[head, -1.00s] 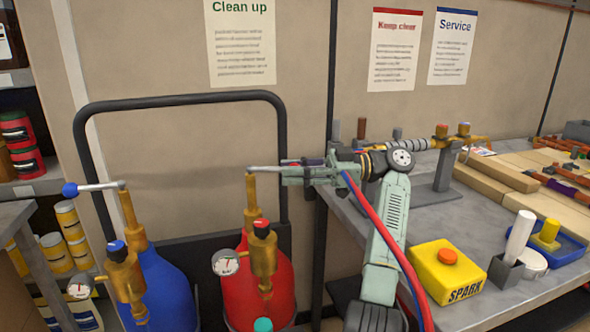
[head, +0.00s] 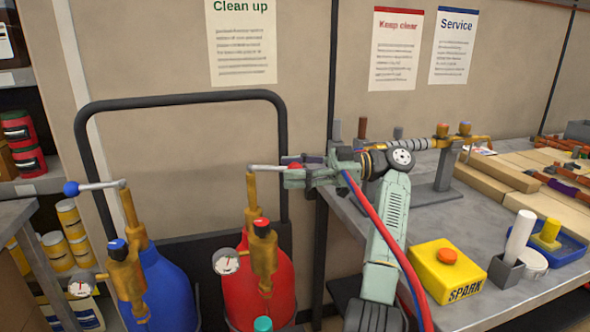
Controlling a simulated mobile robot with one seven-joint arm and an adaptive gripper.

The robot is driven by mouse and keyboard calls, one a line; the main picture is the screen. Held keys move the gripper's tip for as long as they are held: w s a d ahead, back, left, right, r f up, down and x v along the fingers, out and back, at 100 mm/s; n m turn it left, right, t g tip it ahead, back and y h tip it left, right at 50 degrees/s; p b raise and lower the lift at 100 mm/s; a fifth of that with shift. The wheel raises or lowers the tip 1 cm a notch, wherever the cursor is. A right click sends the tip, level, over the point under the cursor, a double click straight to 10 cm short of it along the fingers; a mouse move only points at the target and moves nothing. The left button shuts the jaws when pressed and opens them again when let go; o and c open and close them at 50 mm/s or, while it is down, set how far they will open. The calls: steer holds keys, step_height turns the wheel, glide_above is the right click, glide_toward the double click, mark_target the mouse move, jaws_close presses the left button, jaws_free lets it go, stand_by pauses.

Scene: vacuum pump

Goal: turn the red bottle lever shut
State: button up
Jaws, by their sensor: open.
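The red bottle (head: 240,292) stands at the lower middle of the head view. Above it, on a brass stem, the silver lever (head: 265,168) points right, about level. Its red knob (head: 294,166) shows at the lever's right end, partly hidden by my gripper. My gripper (head: 290,171) comes in from the right and is open, with its fingers around or beside the knob. I cannot tell whether they touch it.
A blue bottle (head: 170,285) with its own blue-knobbed lever (head: 98,187) stands at left. A black frame (head: 180,97) rises behind the bottles. The grey workbench (head: 400,228) at right holds a yellow box (head: 440,285) and brass piping (head: 465,140).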

step_height(320, 180, up, 10)
steer(key=shift+r, duration=0.1)
stand_by(0.4)
steer(key=shift+c, duration=0.4)
